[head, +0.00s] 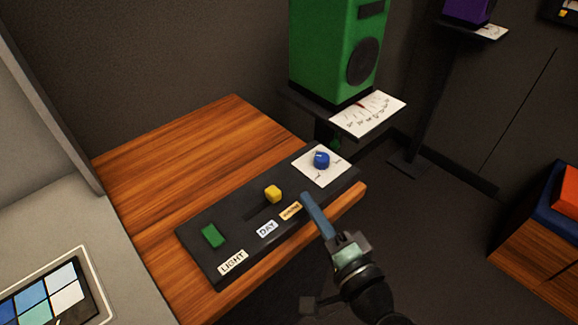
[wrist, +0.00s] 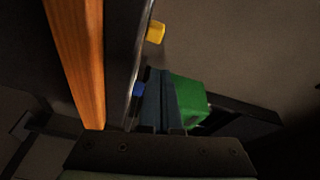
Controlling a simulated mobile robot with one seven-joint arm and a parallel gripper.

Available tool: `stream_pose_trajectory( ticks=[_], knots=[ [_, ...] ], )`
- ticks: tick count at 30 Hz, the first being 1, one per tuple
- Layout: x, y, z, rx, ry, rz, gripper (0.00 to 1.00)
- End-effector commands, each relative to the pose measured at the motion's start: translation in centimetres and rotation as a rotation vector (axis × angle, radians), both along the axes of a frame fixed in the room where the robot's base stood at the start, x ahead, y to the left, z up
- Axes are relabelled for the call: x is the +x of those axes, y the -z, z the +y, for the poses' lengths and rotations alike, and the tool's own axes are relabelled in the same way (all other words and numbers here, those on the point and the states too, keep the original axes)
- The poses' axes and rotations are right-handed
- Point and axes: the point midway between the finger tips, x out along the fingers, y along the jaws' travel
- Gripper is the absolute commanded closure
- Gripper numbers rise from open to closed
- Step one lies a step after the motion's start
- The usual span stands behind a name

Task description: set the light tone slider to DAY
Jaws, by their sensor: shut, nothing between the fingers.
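The dark control panel (head: 228,262) lies on the wooden desk. The yellow slider knob (head: 273,194) sits at the right end of a short dark slot (head: 254,212), on the side of an orange label (head: 291,211) whose word is too small to read surely. The white DAY label (head: 267,229) lies left of it, by the slot's left part. My gripper (head: 306,198) is shut and empty, to the right of the yellow knob and apart from it, over the panel's front edge. In the wrist view, the yellow knob (wrist: 155,32) shows just beyond the fingertips (wrist: 160,75).
A green switch (head: 212,236) with a LIGHT label (head: 232,262) is at the panel's left. A blue knob (head: 321,160) on a white card is at its right. A green speaker (head: 330,50) stands behind. The wooden desk (head: 190,150) behind the panel is clear.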

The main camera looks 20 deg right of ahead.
Motion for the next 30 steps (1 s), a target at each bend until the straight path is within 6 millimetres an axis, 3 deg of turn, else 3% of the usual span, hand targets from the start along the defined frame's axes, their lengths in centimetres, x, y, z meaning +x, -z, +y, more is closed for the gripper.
stream_pose_trajectory(
  ticks=[6, 19, 25, 30],
  knots=[
    [-3.1, 1.0, -1.6, 0.188, 0.037, 0.018, 1.0],
    [-3.7, 1.5, -1.9, 0.227, 0.046, 0.017, 1.0],
    [-2.6, 1.4, -1.9, 0.226, 0.045, 0.015, 1.0],
    [0.4, 1.2, -1.9, 0.226, 0.043, 0.014, 1.0]
  ],
)
